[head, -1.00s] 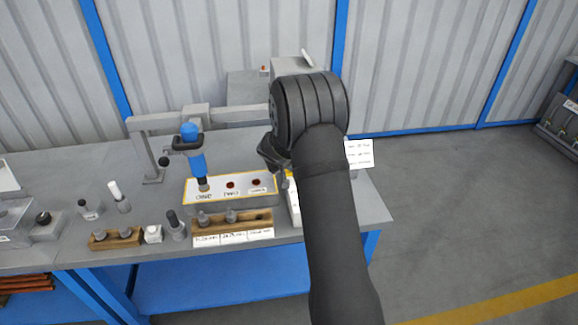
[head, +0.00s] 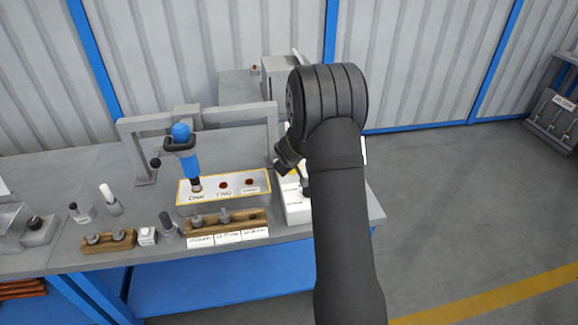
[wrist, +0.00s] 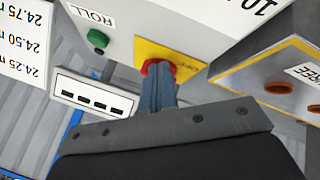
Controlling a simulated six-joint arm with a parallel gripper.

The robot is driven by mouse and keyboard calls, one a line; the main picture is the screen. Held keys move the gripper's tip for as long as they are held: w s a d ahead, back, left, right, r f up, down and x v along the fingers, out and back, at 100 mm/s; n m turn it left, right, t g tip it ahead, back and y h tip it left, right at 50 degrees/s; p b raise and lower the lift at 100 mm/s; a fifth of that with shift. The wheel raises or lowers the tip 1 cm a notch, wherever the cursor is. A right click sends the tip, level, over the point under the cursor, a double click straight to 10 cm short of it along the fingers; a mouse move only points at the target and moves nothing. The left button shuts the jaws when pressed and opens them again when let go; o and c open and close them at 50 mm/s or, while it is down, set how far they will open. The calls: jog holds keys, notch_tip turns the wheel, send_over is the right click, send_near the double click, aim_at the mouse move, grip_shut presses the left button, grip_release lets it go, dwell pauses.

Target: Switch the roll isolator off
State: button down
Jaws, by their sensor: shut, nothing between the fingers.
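In the wrist view a pale box (wrist: 195,25) labelled ROLL carries a green button (wrist: 98,40) and a red control (wrist: 152,64) on a yellow plate (wrist: 185,62). My gripper (wrist: 158,82) is shut and empty, with its fingertips at the red control. The fingers cover part of it, so its setting and whether they touch it cannot be told. In the head view a white box (head: 297,208) stands right of the block labelled ONE, TWO and THREE, and my gripper (head: 304,188) is over it, partly hidden by my arm.
The yellow-edged block (head: 224,186) is close on the left, with a blue tool (head: 188,155) standing over its first hole under a grey frame (head: 195,115). A wooden rack (head: 228,222) with pegs lies in front. A port strip (wrist: 92,95) shows in the wrist view.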

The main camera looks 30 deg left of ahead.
jog(key=shift+w+d, duration=0.25)
jog(key=shift+w, duration=0.15)
jog(key=shift+a, duration=0.1)
jog(key=shift+a, duration=0.4)
jog(key=shift+a+r, duration=0.2)
jog(key=shift+a, duration=0.2)
jog(key=shift+s, duration=0.1)
jog(key=s+d, duration=0.2)
jog(key=d, duration=0.1)
jog(key=shift+s+d+f, duration=0.15)
jog(key=shift+s, duration=0.1)
jog(key=d+r, duration=0.6)
jog(key=r, duration=0.1)
jog(key=shift+s+d+r, duration=0.3)
jog(key=shift+s+r, duration=0.05)
jog(key=shift+r, duration=0.05)
